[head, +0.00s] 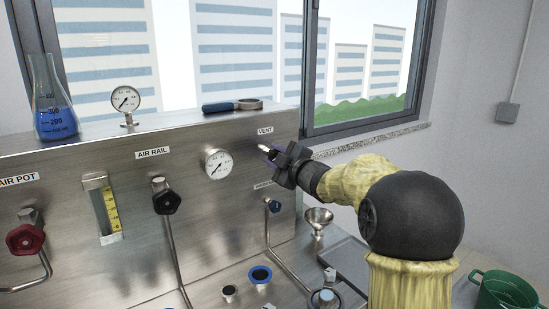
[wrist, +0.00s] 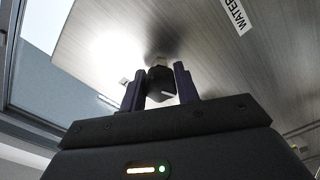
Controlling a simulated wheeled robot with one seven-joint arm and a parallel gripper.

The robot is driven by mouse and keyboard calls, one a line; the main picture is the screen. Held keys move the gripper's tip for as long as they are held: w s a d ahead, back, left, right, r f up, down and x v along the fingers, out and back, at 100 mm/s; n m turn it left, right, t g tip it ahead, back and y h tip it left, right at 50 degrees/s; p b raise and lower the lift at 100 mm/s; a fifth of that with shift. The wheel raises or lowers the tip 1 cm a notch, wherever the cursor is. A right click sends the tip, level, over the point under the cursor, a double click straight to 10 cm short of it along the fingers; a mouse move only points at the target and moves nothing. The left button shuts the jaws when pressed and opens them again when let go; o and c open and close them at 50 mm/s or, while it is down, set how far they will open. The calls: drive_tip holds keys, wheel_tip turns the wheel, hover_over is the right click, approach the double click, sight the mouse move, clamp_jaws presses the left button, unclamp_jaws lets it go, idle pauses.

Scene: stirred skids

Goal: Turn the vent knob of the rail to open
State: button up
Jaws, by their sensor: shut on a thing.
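The VENT label (head: 265,131) is on the upper right of the steel panel (head: 115,160). My gripper (head: 272,154) is at the panel just below this label, and the knob there is mostly hidden by it in the head view. In the wrist view the vent knob (wrist: 159,86) is black with a white mark and sits on a metal stem against the panel. The two dark fingers of my gripper (wrist: 159,81) are on either side of the knob, shut on it.
A gauge (head: 218,163) is left of my gripper, and a small blue knob (head: 273,206) on a pipe is below it. The AIR RAIL knob (head: 167,202) is further left. A metal funnel (head: 319,217) stands below my arm. A blue-handled tool (head: 232,105) lies on the panel top.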

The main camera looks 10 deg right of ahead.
drive_tip(key=o, duration=1)
drive_tip(key=shift+s, duration=0.1)
drive_tip(key=b+v, duration=0.1)
drive_tip(key=v, duration=1.6)
drive_tip(key=shift+s, duration=0.15)
